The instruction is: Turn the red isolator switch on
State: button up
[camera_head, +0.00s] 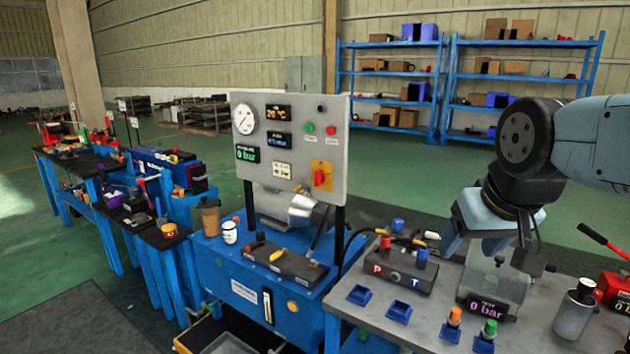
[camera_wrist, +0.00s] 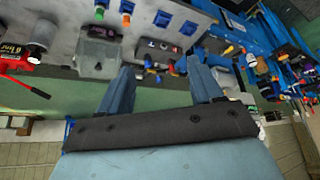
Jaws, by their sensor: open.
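The red isolator switch (camera_head: 319,178) is a red handle on an orange-yellow plate, low on the right side of the grey control panel (camera_head: 335,130). The handle looks roughly upright, though its exact setting is too small to read. My gripper (camera_head: 492,250) is to the right of the panel, above the grey workbench, well apart from the switch. It is open, pointing down, with nothing seen between its fingers. In the wrist view my gripper (camera_wrist: 160,68) shows two spread blue-grey fingers over the bench. I cannot make out the switch there.
The panel stands on a blue hydraulic unit (camera_head: 245,285). On the grey workbench (camera_head: 400,325) are a P/T block (camera_head: 400,272) with coloured couplings, a "0 bar" test block (camera_head: 490,295) and blue holders. A red-handled pump (camera_head: 612,290) is at right. Clear space lies between gripper and panel.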

aim_at(320, 177)
jog(key=k, duration=1.3)
jog(key=u, duration=0.35)
jog(key=i, duration=0.55)
jog(key=u, duration=0.65)
jog(key=i, duration=1.45)
jog(key=z, duration=0.55)
jog(key=k, duration=0.85)
jog(key=z, duration=0.15)
jog(key=i, duration=0.65)
jog(key=u, duration=0.05)
